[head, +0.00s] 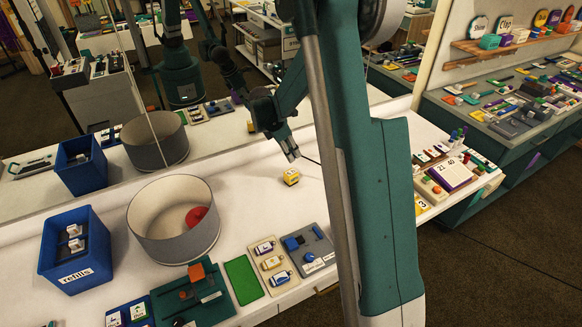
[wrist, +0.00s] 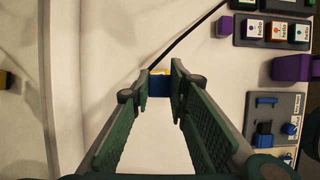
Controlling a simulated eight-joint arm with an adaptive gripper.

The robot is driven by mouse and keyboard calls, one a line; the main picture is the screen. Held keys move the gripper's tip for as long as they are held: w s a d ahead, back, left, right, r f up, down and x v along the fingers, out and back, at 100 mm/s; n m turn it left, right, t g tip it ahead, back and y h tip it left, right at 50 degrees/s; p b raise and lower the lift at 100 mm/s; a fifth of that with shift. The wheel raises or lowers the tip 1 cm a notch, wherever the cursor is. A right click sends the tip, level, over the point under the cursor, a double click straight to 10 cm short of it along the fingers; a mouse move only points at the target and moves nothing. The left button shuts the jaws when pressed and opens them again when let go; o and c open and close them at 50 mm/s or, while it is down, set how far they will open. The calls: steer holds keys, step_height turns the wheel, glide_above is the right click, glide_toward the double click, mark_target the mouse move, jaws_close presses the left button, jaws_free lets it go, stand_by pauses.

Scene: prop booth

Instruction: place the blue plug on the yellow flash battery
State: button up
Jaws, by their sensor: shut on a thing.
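The yellow flash battery (head: 291,177) is a small yellow block with a pale marking, standing on the white counter in the head view. My gripper (head: 291,154) is just above it, pointing down. In the wrist view my gripper (wrist: 162,83) has its fingertips closed on the blue plug (wrist: 159,86). A sliver of the yellow battery (wrist: 163,72) shows just beyond the plug. The plug is hard to make out in the head view. I cannot tell whether it touches the battery.
A grey round bin (head: 150,232) holding a red thing and a blue refills box (head: 50,262) stand left. A grey tray (head: 322,258) with blue pieces, a green mat (head: 243,280) and a dark green tray (head: 215,305) lie in front. A mirror backs the counter. A thin dark line runs by my gripper.

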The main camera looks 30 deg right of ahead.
steer(key=shift+f, duration=1.5)
steer(key=shift+f, duration=0.1)
steer(key=shift+f, duration=1.75)
steer(key=shift+f+b, duration=0.15)
steer(key=shift+b, duration=0.2)
steer(key=o, duration=0.8)
steer(key=shift+o, duration=0.2)
steer(key=p+v, duration=0.1)
steer(key=v, duration=1.1)
